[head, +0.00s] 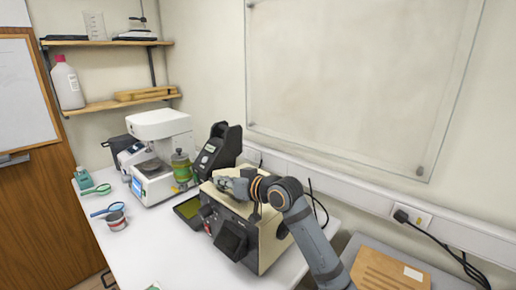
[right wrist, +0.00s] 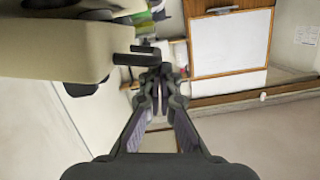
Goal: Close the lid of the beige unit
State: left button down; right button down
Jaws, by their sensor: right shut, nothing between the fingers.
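The beige unit (head: 272,246) stands on the white bench, with black fittings on its front. Its beige side also fills the upper left of the right wrist view (right wrist: 55,45), where a dark rod (right wrist: 135,59) sticks out from it. My right gripper (head: 228,184) is over the top of the unit in the head view and hides part of it. In the right wrist view the gripper (right wrist: 160,88) has its fingertips together and empty, close to the rod; I cannot tell whether they touch. The lid's position is not clear behind my arm. My left gripper is not in view.
A white instrument (head: 160,130), a green-and-yellow jar (head: 181,168) and a black device (head: 218,150) stand behind the unit. A dark tray (head: 188,209) lies left of it. A tin (head: 116,221) and magnifiers are farther left. The bench front is mostly clear.

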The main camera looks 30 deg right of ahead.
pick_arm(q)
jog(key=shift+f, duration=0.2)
pick_arm(e)
jog(key=shift+s+a+f, duration=0.1)
jog(key=shift+a+f, duration=0.15)
jog(key=shift+f, duration=0.3)
jog(key=shift+s+a+f, duration=0.1)
jog(key=shift+a+f, duration=0.2)
jog(key=shift+f, duration=0.3)
jog(key=shift+s+a+f, duration=0.1)
jog(key=shift+a+f, duration=0.15)
jog(key=shift+f, duration=0.3)
jog(key=shift+f, duration=0.1)
